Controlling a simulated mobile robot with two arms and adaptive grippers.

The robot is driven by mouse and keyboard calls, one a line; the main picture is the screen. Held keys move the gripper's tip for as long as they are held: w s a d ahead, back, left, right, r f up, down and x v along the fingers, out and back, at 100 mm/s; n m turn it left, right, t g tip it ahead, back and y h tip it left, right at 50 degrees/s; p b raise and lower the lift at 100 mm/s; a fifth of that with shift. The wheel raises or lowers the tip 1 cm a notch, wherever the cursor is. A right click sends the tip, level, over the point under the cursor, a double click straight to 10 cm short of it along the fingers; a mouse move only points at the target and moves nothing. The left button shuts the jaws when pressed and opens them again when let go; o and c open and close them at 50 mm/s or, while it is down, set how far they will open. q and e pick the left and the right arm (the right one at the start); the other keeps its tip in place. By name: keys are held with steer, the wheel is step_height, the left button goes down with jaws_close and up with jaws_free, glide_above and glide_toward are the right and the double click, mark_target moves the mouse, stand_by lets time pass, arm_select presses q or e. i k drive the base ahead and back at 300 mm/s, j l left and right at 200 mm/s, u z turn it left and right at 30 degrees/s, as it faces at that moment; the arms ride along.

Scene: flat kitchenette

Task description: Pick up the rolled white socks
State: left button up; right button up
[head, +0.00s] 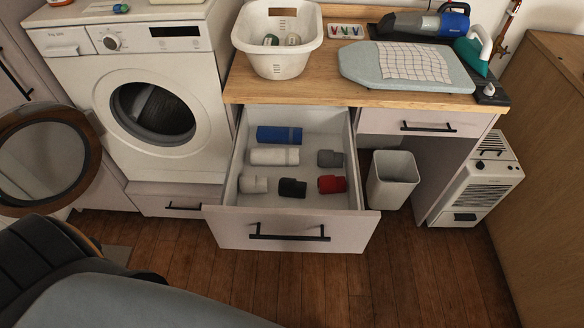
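The drawer (228,222) under the wooden counter is pulled open. Inside it at the front left lies a small white roll (253,184), which looks like the rolled white socks. A longer white roll (274,156), perhaps a towel, lies behind it, with a blue roll (279,135) of similar length at the back. A black roll (292,187) and a red roll (332,184) lie to the right of the small white one. A grey roll (330,158) lies behind the red one. Neither of my grippers is in view.
A washing machine (75,75) with its round door (42,160) swung open stands left of the drawer. A white bin (392,180) stands right of it. A white basket (277,60) and an ironing board (360,68) are on the counter above.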

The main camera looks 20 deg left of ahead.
mark_target(248, 184)
steer(key=u, duration=0.65)
